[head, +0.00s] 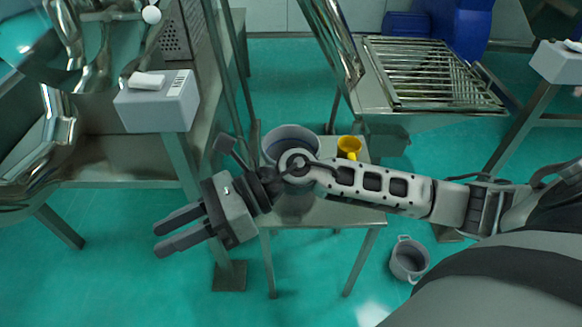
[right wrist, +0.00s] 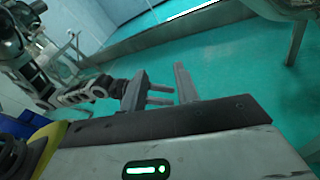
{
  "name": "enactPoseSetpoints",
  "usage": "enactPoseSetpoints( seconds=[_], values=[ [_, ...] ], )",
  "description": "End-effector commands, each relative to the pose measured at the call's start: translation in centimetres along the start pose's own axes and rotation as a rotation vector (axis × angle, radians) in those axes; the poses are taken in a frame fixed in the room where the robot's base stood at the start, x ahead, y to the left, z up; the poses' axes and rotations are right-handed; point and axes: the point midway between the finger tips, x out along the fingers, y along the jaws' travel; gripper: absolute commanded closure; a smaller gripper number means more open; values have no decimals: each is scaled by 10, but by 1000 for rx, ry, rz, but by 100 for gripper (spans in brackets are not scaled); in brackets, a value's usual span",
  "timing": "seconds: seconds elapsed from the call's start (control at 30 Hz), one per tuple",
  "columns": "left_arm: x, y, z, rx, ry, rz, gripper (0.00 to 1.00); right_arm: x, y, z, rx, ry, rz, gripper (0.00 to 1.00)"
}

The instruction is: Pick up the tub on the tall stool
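A round grey tub (head: 290,134) stands on the metal stool (head: 330,212) in the middle of the head view. My right arm crosses in front of it and hides much of its front and lower part. My right gripper (head: 168,231) is open and empty, left of the stool and apart from the tub. In the right wrist view its two fingers (right wrist: 160,82) stand apart with nothing held between them. My left gripper (right wrist: 162,94) shows small behind those fingers, its two prongs apart and empty; it is not seen in the head view.
A yellow mug (head: 349,146) stands right of the tub on the stool. A grey bucket (head: 408,262) is on the green floor. A metal machine with a grey box (head: 158,104) is at left; a slatted rack (head: 430,75) is at back right. Blue bins (head: 460,28) stand behind.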

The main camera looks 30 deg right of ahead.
Motion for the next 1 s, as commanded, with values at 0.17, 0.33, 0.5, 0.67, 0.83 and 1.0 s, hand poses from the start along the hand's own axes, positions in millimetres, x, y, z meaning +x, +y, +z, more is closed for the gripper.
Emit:
enactPoseSetpoints(
  seconds=[0.17, 0.33, 0.5, 0.67, 0.83, 1.0],
  values=[
    [8, 0, 7, -11, 24, 9, 64, -106, -83, -79, -808, 836, 72, 69],
    [9, 1, 4, -18, 46, 13, 64, -236, -143, -72, -1065, 1443, 134, 69],
    [9, 2, 3, -23, 53, 15, 64, -300, -157, -53, -1088, 1712, 167, 69],
    [8, 2, 2, -24, 59, 16, 64, -311, -168, -65, -1084, 1756, 177, 69],
    [9, 2, 3, -23, 62, 16, 64, -312, -190, -96, -1084, 1752, 178, 69],
    [10, 2, 6, -22, 61, 16, 64, -314, -209, -122, -1087, 1750, 175, 69]
  ],
)
